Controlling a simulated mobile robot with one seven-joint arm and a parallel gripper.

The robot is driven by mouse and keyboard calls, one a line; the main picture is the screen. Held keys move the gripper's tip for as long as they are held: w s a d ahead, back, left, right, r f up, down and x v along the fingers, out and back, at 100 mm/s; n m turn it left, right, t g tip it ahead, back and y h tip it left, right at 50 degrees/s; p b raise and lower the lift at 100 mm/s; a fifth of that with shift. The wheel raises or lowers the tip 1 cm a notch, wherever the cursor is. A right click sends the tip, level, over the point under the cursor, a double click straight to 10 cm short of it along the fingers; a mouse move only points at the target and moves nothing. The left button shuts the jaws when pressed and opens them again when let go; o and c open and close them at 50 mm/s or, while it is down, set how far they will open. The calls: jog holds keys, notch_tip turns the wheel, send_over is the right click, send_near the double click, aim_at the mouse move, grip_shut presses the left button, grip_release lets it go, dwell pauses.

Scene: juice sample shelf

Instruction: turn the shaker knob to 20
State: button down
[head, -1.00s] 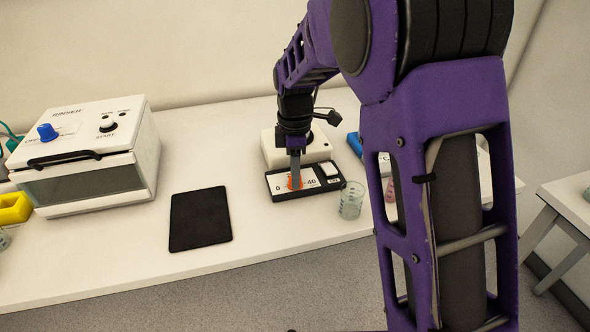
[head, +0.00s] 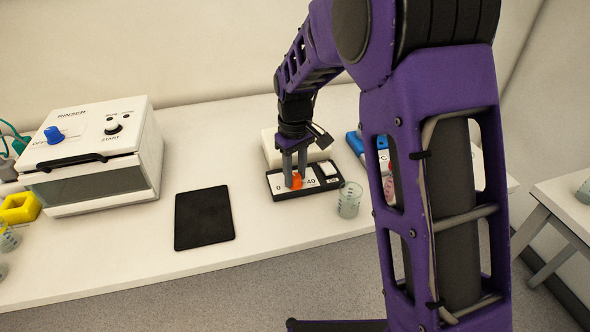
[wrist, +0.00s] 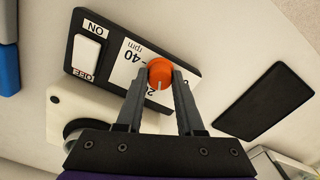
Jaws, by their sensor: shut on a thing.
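The shaker has a dark front panel (head: 275,187) with a white label reading 0 and 40, and a white body (head: 268,148) behind it. The orange knob (wrist: 160,72) sits on the panel, with a pale pointer line towards the gripper side, near a partly covered 20. The knob also shows in the head view (head: 296,181). My gripper (wrist: 160,82) is shut on the knob from above, one finger on each side. A white ON/OFF rocker switch (wrist: 87,52) is beside the label. Part of the label is hidden by the fingers.
A glass beaker (head: 349,199) stands just right of the panel. A black mat (head: 204,217) lies left of it. A white rinser box (head: 90,155) with a blue knob stands further left. Blue items (head: 355,141) lie behind right. Table between mat and panel is clear.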

aim_at(295, 175)
jog(key=shift+m+p, duration=0.4)
jog(key=shift+m, duration=1.9)
jog(key=c, duration=0.5)
grip_release()
jog(key=shift+c, duration=0.2)
notch_tip(295, 175, up, 18)
jog(key=p, duration=0.1)
jog(key=shift+f+p, duration=0.25)
jog(key=shift+p, duration=0.05)
